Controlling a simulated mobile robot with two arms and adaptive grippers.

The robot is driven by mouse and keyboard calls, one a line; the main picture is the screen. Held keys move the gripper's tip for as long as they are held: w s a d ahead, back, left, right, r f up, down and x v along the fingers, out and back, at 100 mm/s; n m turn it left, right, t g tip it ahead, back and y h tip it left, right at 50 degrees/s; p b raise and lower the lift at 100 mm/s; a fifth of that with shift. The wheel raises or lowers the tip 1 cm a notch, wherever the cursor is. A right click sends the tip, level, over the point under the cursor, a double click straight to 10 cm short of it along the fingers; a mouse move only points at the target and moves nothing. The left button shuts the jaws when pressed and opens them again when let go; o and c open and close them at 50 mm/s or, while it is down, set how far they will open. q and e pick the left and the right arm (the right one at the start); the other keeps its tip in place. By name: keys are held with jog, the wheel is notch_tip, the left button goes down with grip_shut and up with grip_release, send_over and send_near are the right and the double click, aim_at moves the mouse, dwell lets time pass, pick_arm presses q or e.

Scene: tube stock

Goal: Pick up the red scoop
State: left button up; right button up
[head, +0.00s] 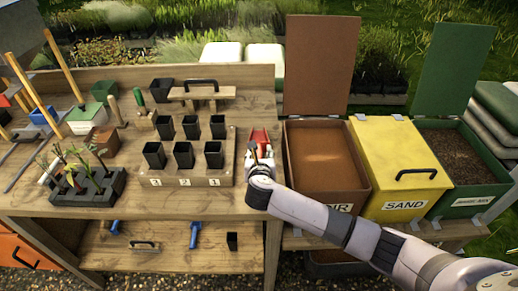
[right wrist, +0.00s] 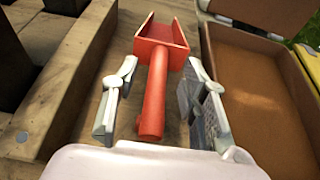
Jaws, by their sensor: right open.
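The red scoop (right wrist: 152,95) lies on the wooden bench top, its handle toward my wrist and its open pan (right wrist: 163,40) away from it. In the head view the scoop (head: 260,137) shows near the bench's right end, partly hidden by my right gripper (head: 260,160). In the right wrist view my right gripper (right wrist: 158,100) is open, with one finger on each side of the handle and a gap on both sides. I cannot tell how high the fingers are above the bench. My left gripper is not in view.
A wooden rack (head: 190,182) with several black pots stands to the left.

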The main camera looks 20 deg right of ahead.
aim_at(259, 152)
jog(key=shift+x, duration=1.55)
jog(key=shift+s, duration=0.1)
jog(key=shift+c, duration=0.5)
grip_shut()
